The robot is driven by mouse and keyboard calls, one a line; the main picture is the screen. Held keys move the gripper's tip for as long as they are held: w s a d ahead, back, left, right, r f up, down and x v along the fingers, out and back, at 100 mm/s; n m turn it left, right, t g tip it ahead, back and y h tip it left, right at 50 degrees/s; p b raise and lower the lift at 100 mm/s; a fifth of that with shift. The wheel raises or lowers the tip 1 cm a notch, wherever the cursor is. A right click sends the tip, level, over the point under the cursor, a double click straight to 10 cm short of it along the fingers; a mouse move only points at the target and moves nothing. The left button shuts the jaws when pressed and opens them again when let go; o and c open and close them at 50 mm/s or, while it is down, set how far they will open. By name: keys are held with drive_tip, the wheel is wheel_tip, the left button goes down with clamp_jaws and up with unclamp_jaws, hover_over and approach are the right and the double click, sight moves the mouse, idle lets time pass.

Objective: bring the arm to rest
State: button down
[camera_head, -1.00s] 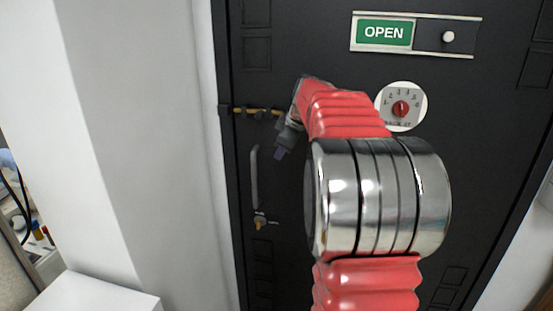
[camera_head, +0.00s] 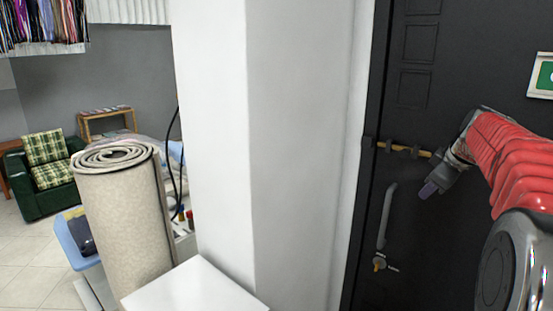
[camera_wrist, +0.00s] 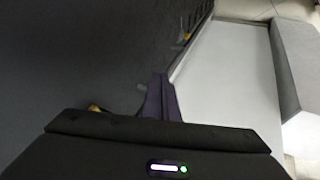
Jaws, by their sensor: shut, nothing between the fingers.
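My red ribbed arm comes in from the right edge of the head view. My gripper (camera_head: 429,190) is at its end, in front of the dark door and beside the door's grey handle (camera_head: 386,217). Its fingers are together with nothing between them. In the wrist view my gripper (camera_wrist: 161,82) points along the dark door face, with its two fingers closed. A yellow bolt (camera_head: 404,150) sits on the door just above and left of the gripper. I cannot tell whether the gripper touches the door.
A white wall column (camera_head: 290,130) stands left of the door (camera_head: 420,260), with a white ledge (camera_head: 195,288) at its foot. Further left are a rolled carpet (camera_head: 125,215), a blue tub (camera_head: 72,232) and a green armchair (camera_head: 45,175). Tiled floor is open at far left.

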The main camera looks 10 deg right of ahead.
drive_tip(key=shift+m, duration=0.3)
drive_tip(key=s+a+f+m+g, duration=0.2)
drive_tip(key=s+a+f+m, duration=0.4)
drive_tip(key=s+f+m, duration=0.15)
drive_tip(key=s+a+f, duration=0.3)
drive_tip(key=s+a, duration=0.7)
drive_tip(key=a, duration=0.4)
drive_tip(key=s+a+f+n+y, duration=0.1)
drive_tip(key=s+a+f, duration=0.1)
drive_tip(key=s+a, duration=0.7)
drive_tip(key=shift+s+a+f+t, duration=0.3)
drive_tip(key=shift+s+a+f, duration=0.1)
drive_tip(key=shift+a, duration=2.05)
drive_tip(key=shift+n, duration=0.25)
